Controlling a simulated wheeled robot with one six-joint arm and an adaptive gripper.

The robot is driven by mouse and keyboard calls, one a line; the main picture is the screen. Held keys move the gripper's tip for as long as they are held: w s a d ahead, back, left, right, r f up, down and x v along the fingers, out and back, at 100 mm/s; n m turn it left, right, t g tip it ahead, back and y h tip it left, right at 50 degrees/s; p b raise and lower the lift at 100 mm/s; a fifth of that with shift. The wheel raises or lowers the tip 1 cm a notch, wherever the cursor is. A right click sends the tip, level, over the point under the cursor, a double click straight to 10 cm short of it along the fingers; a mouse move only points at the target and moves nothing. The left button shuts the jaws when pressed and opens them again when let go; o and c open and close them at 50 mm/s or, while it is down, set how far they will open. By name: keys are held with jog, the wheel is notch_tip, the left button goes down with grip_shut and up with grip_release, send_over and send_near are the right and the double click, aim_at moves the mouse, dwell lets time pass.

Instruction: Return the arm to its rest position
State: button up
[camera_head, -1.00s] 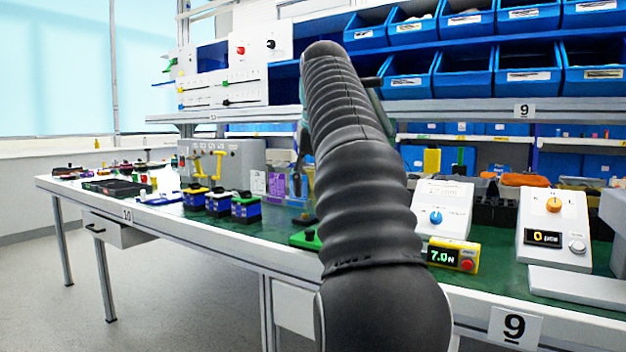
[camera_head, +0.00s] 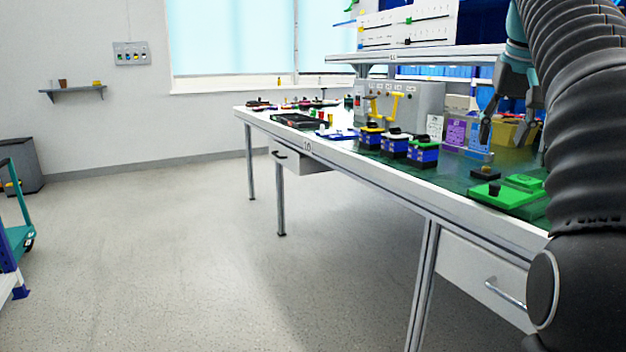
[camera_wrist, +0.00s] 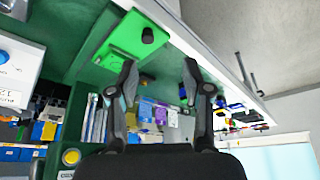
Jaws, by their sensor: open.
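My gripper (camera_head: 508,110) hangs at the right of the head view, above the green-topped bench, with its fingers apart and nothing between them. My dark ribbed arm covers the right edge of that view. In the wrist view my gripper (camera_wrist: 160,78) also shows open and empty, its two fingers spread over the bench. A green box with a black knob (camera_head: 505,190) sits on the bench below my gripper; it also shows in the wrist view (camera_wrist: 140,38), beyond the fingertips. No finger visibly touches anything.
The floor (camera_head: 200,250) at left is clear, with a teal cart (camera_head: 15,235) at the left edge.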

jog(key=s+a+f+n+p, duration=0.1)
jog(key=s+a+f+p, duration=0.1)
jog(key=s+a+f, duration=0.3)
jog(key=s+a+f+n+p, duration=0.1)
jog(key=s+a+f, duration=0.35)
jog(key=a, duration=0.35)
jog(key=s+a+f+p, duration=0.1)
jog(key=s+a+f, duration=0.1)
jog(key=f, duration=0.4)
jog(key=s+a+f+n+y, duration=0.1)
jog(key=s+a+f, duration=0.1)
jog(key=s+f, duration=0.3)
jog(key=s+a+f+t+p, duration=0.1)
jog(key=s+a+f, duration=0.1)
jog(key=s+f, duration=0.2)
notch_tip(320, 180, down, 3)
jog(key=shift+s+a+r+n+p, duration=0.1)
jog(key=shift+s+a+n+p, duration=0.1)
jog(key=shift+a+n+p, duration=0.15)
